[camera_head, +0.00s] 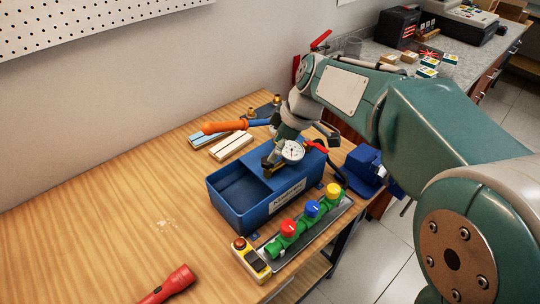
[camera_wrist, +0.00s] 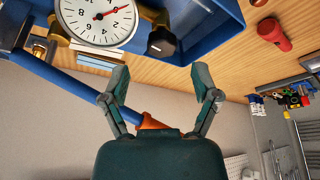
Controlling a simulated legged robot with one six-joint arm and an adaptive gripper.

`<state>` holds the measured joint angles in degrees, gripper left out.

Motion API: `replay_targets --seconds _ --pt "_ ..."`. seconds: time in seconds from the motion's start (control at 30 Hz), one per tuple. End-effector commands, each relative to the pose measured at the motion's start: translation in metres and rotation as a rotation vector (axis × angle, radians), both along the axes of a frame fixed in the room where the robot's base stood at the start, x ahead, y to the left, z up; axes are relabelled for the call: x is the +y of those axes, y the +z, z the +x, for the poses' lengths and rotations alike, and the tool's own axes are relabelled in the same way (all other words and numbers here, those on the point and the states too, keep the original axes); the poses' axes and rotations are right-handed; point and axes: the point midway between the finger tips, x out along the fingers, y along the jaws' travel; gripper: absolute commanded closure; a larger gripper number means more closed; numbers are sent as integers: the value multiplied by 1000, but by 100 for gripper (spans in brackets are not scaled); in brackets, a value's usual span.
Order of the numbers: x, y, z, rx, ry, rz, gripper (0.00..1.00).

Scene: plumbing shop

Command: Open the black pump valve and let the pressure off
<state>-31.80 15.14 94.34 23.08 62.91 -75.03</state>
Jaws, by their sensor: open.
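The blue pump (camera_head: 228,211) stands on the wooden bench, with an open tank and a white label on its side. Its round white gauge (camera_head: 292,151) is on top; in the wrist view the gauge (camera_wrist: 98,20) shows a red needle off to one side. The black valve knob (camera_wrist: 162,42) sits on a brass fitting beside the gauge in the wrist view. My gripper (camera_wrist: 160,76) is open and empty, its fingertips spread to either side of the knob's line and apart from it. In the head view my wrist hangs over the pump and hides part of it.
The pump's orange handle (camera_head: 224,126) sticks out left on a blue bar. A rail with red, blue and yellow knobs (camera_head: 312,209) lies in front, near the bench edge. A yellow box with a red button (camera_head: 251,259) and a red flashlight (camera_head: 169,285) lie nearby. The bench's left is mostly clear.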

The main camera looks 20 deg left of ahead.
Motion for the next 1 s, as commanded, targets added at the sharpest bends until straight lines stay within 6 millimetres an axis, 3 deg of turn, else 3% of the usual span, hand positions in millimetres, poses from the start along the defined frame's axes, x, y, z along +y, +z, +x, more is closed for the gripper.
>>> replay_targets --seconds 0.2,0.4,0.9,1.0 --pt "-17 43 4 -3 -1 1 21" --pt "-26 65 5 0 -1 -2 21" --pt "-28 70 5 1 -1 -2 21" --pt "-39 73 3 -1 -43 -7 21"
